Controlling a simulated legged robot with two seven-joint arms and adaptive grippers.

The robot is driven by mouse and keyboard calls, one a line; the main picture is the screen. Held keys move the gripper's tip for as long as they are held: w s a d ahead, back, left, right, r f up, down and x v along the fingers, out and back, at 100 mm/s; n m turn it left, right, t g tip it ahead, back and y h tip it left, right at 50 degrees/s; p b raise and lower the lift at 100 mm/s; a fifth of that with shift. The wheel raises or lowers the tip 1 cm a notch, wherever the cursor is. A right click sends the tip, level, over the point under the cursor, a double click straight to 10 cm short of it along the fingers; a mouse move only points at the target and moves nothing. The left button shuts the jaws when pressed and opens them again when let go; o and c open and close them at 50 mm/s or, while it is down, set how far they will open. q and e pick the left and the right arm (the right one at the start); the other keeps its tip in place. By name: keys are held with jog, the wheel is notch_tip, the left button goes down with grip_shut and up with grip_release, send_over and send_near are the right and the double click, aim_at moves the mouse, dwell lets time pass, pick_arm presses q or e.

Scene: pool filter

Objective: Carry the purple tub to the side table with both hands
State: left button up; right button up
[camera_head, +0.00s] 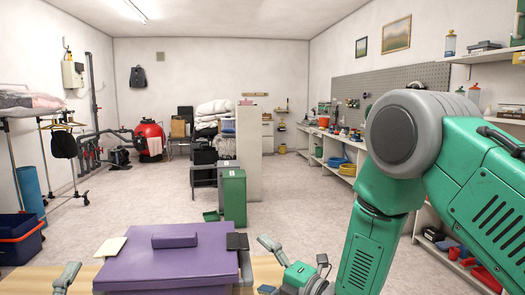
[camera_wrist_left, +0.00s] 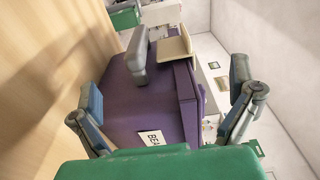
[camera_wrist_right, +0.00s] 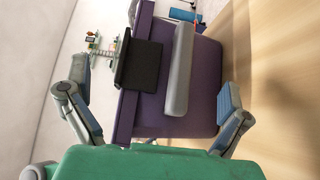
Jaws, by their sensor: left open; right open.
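The purple tub (camera_head: 190,266) sits at the bottom centre of the head view on a pale wood surface. A raised purple block (camera_head: 174,240) is on its top. A cream tab (camera_head: 110,246) is at its left edge and a black tab (camera_head: 237,241) at its right. My left gripper (camera_head: 67,277) is partly in view left of the tub; its open fingers in the left wrist view (camera_wrist_left: 164,85) span a tub side with a white label. My right gripper (camera_head: 268,265) is open just right of the tub. Its fingers in the right wrist view (camera_wrist_right: 154,85) span the other side. Contact cannot be told.
The wood surface (camera_head: 40,279) shows left of the tub. Behind it stand a green cabinet (camera_head: 233,197) and a pale partition (camera_head: 248,155). Shelves with bottles and boxes line the right wall. A dark blue bin (camera_head: 20,240) stands at left. Open floor lies between.

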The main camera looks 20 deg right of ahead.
jog(key=shift+s+d, duration=0.35)
jog(key=shift+s, duration=0.2)
pick_arm(q)
jog(key=shift+s, duration=0.1)
jog(key=v, duration=1.1)
jog(key=shift+s, duration=0.35)
jog(key=shift+a+f, duration=0.1)
pick_arm(e)
jog(key=v, duration=1.2)
pick_arm(q)
jog(key=shift+f, duration=0.1)
pick_arm(e)
jog(key=shift+f, duration=0.15)
